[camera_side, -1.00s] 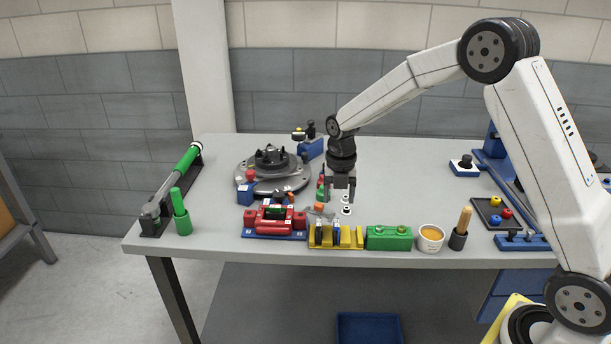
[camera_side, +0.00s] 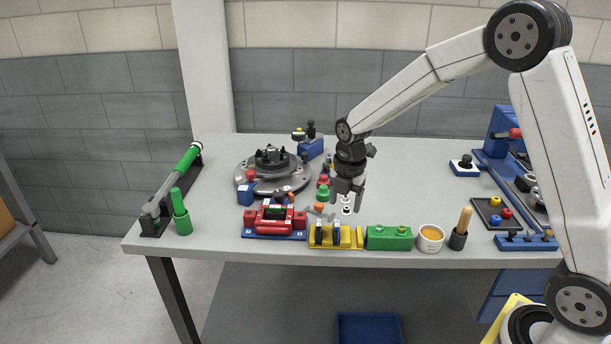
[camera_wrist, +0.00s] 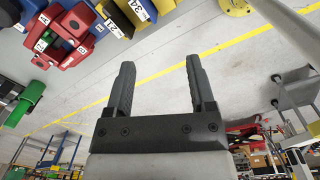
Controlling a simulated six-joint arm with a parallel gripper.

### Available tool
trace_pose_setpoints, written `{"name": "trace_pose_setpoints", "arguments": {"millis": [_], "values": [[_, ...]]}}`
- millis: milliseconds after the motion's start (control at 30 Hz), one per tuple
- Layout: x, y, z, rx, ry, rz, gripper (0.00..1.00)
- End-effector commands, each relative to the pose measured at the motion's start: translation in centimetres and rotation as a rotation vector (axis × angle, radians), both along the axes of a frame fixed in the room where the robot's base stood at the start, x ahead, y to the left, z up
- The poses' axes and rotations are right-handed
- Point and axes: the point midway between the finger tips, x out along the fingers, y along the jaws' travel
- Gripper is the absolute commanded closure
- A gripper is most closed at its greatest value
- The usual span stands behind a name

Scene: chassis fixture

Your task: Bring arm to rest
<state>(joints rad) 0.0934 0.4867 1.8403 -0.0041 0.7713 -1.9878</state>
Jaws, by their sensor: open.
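My gripper (camera_side: 347,192) hangs at the end of my arm over the middle of the table (camera_side: 408,184). Its fingers point down and slightly tilted, behind the yellow fixture and the green block. In the wrist view my gripper (camera_wrist: 160,85) shows two dark fingers spread apart, with nothing between them. It holds nothing.
Near the front edge stand a red fixture (camera_side: 275,219), a yellow holder (camera_side: 322,240), a green block (camera_side: 389,238), a cup (camera_side: 430,238) and a wooden-handled tool (camera_side: 464,222). A round turntable (camera_side: 268,187) is left of my gripper. The table's back right centre is clear.

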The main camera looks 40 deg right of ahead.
Motion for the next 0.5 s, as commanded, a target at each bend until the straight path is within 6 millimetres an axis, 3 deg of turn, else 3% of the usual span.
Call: {"name": "trace_pose_setpoints", "arguments": {"millis": [500], "values": [[-5.9, 2.0, 0.6, 0.055, -0.075, -0.714, 0.3]]}}
